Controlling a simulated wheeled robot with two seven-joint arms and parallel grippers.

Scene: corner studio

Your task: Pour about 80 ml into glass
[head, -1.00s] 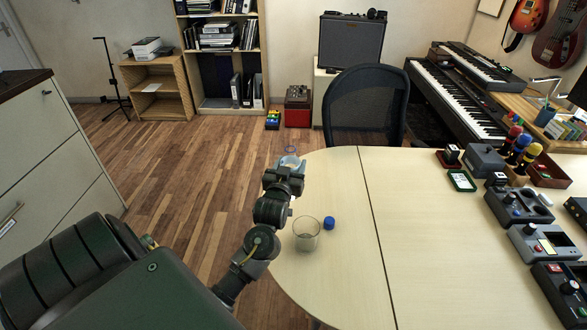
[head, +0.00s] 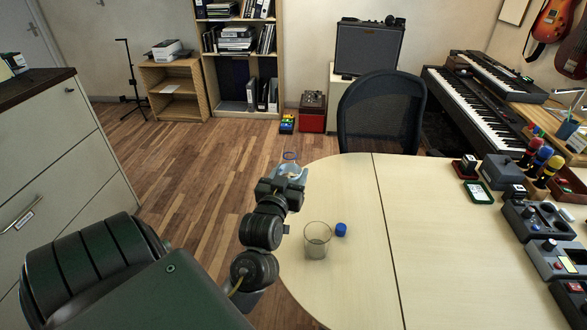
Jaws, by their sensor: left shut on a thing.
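A clear empty-looking glass (head: 317,240) stands upright on the pale table near its rounded left edge. A small blue cap (head: 341,230) lies on the table just right of the glass. My left gripper (head: 288,180) is beyond the glass and to its left, by the table's edge. It is shut on a clear, pale-blue bottle (head: 291,167), whose ring-like end shows above the gripper. The gripper hides most of the bottle, so I cannot tell its tilt or its liquid level. My right gripper is not in view.
The table (head: 352,285) is clear around the glass and toward the middle. Several grey devices (head: 540,223) and small items line its right side. A black chair (head: 382,112) stands at the far edge. A drawer cabinet (head: 58,165) is at the left.

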